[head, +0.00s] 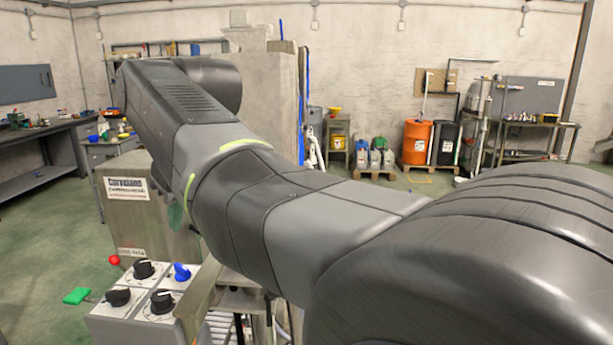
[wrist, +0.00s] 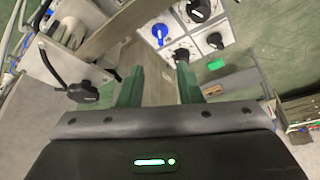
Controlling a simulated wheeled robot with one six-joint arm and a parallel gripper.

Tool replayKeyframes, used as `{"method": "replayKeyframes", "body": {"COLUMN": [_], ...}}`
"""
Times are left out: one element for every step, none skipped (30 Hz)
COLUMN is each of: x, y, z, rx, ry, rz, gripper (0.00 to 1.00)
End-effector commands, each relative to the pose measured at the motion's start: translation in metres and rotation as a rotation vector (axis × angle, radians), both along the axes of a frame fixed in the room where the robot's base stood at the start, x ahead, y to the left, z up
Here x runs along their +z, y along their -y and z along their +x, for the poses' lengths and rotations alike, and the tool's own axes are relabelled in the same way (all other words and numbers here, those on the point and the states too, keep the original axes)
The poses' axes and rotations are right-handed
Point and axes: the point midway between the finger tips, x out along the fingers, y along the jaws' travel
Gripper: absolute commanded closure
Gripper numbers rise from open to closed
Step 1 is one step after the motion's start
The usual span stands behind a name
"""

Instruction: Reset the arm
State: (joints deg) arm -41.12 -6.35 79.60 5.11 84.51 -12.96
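My dark grey arm stretches across the head view from the lower right to the upper left. My gripper (wrist: 160,88) shows in the wrist view as two green fingers with a clear gap between them. It is open, and I see nothing held in the gap. In the head view a green piece (head: 175,214) beneath the arm looks like part of a finger; the rest of the gripper is hidden there.
Green floor is clear at left (head: 45,240).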

Motion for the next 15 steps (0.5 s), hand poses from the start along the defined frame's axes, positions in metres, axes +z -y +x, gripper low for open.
{"method": "replayKeyframes", "body": {"x": [-0.015, -0.02, -0.028, -0.033, -0.039, -0.046, -0.052, -0.058, -0.065, -0.071, -0.076, -0.083, -0.089, -0.095, -0.102], "y": [-0.004, -0.006, -0.008, -0.011, -0.012, -0.015, -0.017, -0.019, -0.021, -0.023, -0.025, -0.027, -0.029, -0.031, -0.034], "z": [0.002, 0.003, 0.005, 0.007, 0.008, 0.01, 0.011, 0.012, 0.014, 0.016, 0.017, 0.019, 0.02, 0.022, 0.023], "rx": [0.001, 0.001, 0.002, 0.002, 0.002, 0.002, 0.002, 0.002, 0.002, 0.002, 0.002, 0.001, 0.002, 0.001, 0.001], "ry": [-0.009, -0.008, -0.009, -0.008, -0.008, -0.008, -0.007, -0.009, -0.008, -0.009, -0.009, -0.007, -0.009, -0.009, -0.009], "rz": [-0.007, -0.007, -0.007, -0.007, -0.006, -0.006, -0.006, -0.007, -0.006, -0.007, -0.006, -0.006, -0.007, -0.007, -0.007], "gripper": [0.68, 0.68, 0.68, 0.68, 0.68, 0.68, 0.68, 0.68, 0.68, 0.68, 0.68, 0.68, 0.68, 0.68, 0.68]}}
